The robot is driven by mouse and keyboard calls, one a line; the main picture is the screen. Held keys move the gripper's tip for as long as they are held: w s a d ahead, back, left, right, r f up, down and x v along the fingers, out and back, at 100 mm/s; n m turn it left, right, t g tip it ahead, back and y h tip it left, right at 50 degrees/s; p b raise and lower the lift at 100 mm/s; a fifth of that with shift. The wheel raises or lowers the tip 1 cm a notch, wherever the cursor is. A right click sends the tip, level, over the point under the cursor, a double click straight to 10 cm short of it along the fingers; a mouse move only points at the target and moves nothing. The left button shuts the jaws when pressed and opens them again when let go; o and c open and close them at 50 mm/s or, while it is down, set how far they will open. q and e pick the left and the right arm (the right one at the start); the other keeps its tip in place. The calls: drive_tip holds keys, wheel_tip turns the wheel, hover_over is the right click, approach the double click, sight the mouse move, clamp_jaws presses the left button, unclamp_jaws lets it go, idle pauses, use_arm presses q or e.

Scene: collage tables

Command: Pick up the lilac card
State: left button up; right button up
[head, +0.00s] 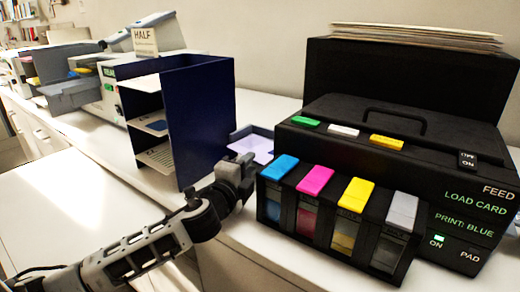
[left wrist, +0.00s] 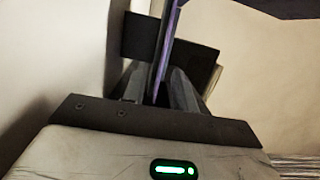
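The lilac card (head: 258,146) shows as a pale lilac patch in a small navy tray (head: 237,134), just behind my left gripper. In the left wrist view the lilac card (left wrist: 165,48) appears nearly edge-on, as a thin strip between the two dark fingers. My left gripper (head: 243,164) is at the tray's near side and hides part of it. In the wrist view the fingers of the gripper (left wrist: 160,82) are close on both sides of the card; whether they press on it cannot be told. My right gripper is not in view.
A black printer (head: 456,172) with blue, magenta, yellow and grey cartridges stands close on the right. A tall navy shelf box (head: 205,122) stands close on the left. Grey trays and a sign marked HALF (head: 145,41) are farther left. The white counter between box and printer is narrow.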

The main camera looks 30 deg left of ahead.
use_arm(q)
drive_tip(key=w, duration=0.3)
drive_tip(key=shift+w+a, duration=0.25)
drive_tip(key=shift+r, duration=0.1)
clamp_jaws()
wheel_tip(320, 180, up, 18)
idle(0.7)
